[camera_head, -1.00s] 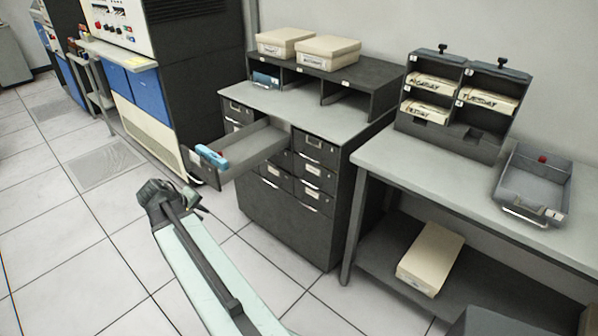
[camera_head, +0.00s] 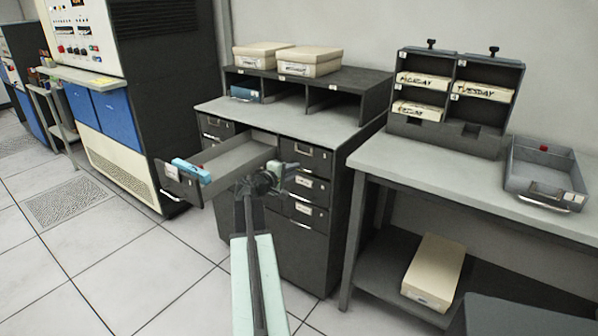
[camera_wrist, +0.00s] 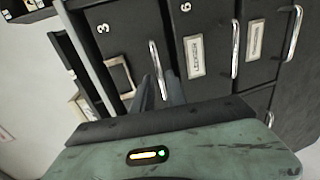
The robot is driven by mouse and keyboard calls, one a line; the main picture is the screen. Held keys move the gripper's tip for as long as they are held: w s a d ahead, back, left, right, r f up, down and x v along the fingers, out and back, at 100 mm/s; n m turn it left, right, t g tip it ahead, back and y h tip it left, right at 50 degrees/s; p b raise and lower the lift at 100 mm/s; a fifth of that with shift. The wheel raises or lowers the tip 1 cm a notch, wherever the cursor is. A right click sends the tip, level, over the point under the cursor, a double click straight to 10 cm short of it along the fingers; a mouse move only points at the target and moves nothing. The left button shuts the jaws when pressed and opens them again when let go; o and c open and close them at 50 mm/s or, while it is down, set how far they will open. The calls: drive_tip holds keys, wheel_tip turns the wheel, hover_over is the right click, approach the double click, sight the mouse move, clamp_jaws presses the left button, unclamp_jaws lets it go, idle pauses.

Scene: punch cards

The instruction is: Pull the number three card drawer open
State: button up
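The number three card drawer (camera_head: 306,157) is the top right drawer of the dark cabinet, and it is closed. In the wrist view, its front (camera_wrist: 105,38) bears the number 3, a label frame and a metal handle (camera_wrist: 157,68). My gripper (camera_wrist: 159,88) points at this front, its two dark fingers apart with the handle's near end showing between them. I cannot tell whether either finger touches the handle. In the head view, my gripper (camera_head: 275,178) is in front of the cabinet, just left of and below the drawer's handle.
Another top drawer (camera_head: 182,185) stands pulled out left of my gripper, with a blue item (camera_head: 192,170) at its front. The number 6 drawer (camera_wrist: 208,40) is beside drawer 3 in the wrist view. A grey table (camera_head: 430,170) stands to the right. The floor in front is clear.

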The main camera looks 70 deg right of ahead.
drive_tip(key=x, duration=0.3)
drive_tip(key=shift+s+d+f, duration=0.1)
drive_tip(key=shift+d, duration=0.1)
clamp_jaws()
drive_tip(key=shift+a, duration=0.1)
idle(1.1)
